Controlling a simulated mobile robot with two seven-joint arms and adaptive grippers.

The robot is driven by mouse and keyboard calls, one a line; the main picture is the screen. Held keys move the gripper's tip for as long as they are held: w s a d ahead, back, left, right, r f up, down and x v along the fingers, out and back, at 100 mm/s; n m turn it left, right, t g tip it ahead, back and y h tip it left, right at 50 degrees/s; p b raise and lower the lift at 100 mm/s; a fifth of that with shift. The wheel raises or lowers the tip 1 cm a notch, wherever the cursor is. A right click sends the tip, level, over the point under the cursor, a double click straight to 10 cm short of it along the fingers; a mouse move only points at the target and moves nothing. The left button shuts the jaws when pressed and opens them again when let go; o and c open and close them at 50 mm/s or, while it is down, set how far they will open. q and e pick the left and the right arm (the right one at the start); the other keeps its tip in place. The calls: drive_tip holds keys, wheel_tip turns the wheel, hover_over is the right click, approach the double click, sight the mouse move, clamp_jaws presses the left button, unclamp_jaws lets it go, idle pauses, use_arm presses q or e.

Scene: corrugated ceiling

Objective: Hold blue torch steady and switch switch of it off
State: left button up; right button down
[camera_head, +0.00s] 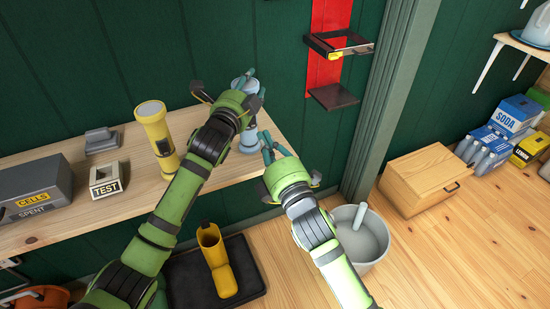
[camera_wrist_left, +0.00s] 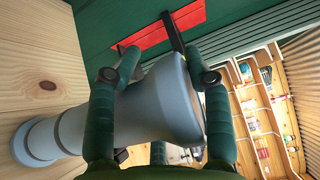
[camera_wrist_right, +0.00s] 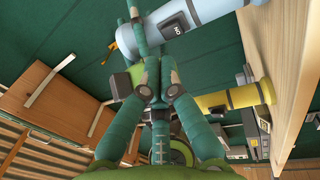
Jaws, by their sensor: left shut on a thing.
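The blue torch (camera_head: 247,141) stands upright on the wooden shelf, its head (camera_head: 245,84) at the top. My left gripper (camera_head: 243,97) is shut around its upper part; the left wrist view shows both fingers (camera_wrist_left: 160,85) on either side of the grey-blue body (camera_wrist_left: 155,105). In the right wrist view the torch (camera_wrist_right: 205,10) carries a dark switch patch (camera_wrist_right: 172,29) with lettering that seems to read ON, turned over. My right gripper (camera_wrist_right: 159,68) has its fingertips together, empty, a little apart from the switch. In the head view, the right gripper (camera_head: 267,146) is beside the torch.
A yellow torch (camera_head: 156,138), a TEST box (camera_head: 106,179), a grey block (camera_head: 101,140) and a CELLS/SPENT box (camera_head: 34,192) are on the shelf (camera_head: 60,227). A red wall panel (camera_head: 322,85) with black brackets is behind. A bucket (camera_head: 362,243) stands on the floor below right.

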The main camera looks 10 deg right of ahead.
use_arm(q)
drive_tip(key=shift+f, duration=0.5)
use_arm(e)
drive_tip(key=v, duration=0.6)
drive_tip(key=shift+s, duration=0.25)
drive_tip(key=shift+a+f, duration=0.1)
use_arm(q)
drive_tip(key=o, duration=1.4)
drive_tip(key=shift+r, duration=0.1)
drive_tip(key=shift+r, duration=0.1)
use_arm(e)
drive_tip(key=shift+w, duration=0.1)
use_arm(q)
drive_tip(key=shift+s, duration=0.1)
